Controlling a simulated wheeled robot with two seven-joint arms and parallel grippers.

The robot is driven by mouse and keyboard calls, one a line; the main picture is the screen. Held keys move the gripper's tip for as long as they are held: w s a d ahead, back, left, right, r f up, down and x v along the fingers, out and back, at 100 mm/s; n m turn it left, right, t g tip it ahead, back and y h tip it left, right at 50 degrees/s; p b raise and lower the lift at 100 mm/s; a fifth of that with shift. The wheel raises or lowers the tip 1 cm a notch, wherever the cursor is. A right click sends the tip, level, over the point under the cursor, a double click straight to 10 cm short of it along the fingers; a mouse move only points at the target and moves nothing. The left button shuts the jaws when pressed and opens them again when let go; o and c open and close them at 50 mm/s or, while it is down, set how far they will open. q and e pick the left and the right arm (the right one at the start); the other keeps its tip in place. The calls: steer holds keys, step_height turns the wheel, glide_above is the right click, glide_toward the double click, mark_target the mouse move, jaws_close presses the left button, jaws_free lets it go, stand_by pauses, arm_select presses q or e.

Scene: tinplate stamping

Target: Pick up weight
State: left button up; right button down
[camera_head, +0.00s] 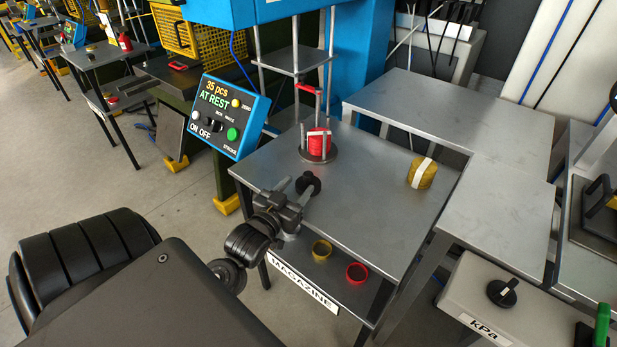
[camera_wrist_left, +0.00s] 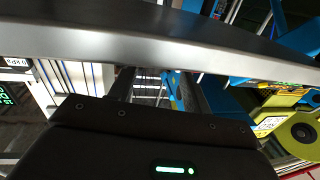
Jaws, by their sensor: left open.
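A small black spool-shaped object (camera_head: 309,182), which looks like the weight, stands on the grey magazine table (camera_head: 352,208) near its left front edge. My left gripper (camera_head: 293,190) is open, with its two fingers pointing toward the weight. The fingers are right beside the weight in the head view; I cannot tell whether they touch it. In the left wrist view the gripper's dark body fills the bottom, and the grey table edge (camera_wrist_left: 150,45) crosses above it. The weight cannot be made out there. My right gripper is not in view.
A red stack (camera_head: 318,143) sits between rods on a round base at the table's back. A yellow roll with a white band (camera_head: 422,173) lies at the right. A yellow ring (camera_head: 321,250) and a red ring (camera_head: 356,272) lie on the lower shelf. A control box (camera_head: 228,117) stands left.

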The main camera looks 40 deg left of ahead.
mark_target(306, 178)
arm_select(q)
steer(key=w, duration=0.2)
steer(key=w+r, duration=0.1)
steer(key=w, duration=0.1)
steer(key=shift+w+a+p, duration=0.1)
steer(key=shift+w+p, duration=0.25)
steer(key=shift+p, duration=0.05)
steer(key=shift+w+a, duration=0.1)
steer(key=shift+w, duration=0.2)
jaws_close()
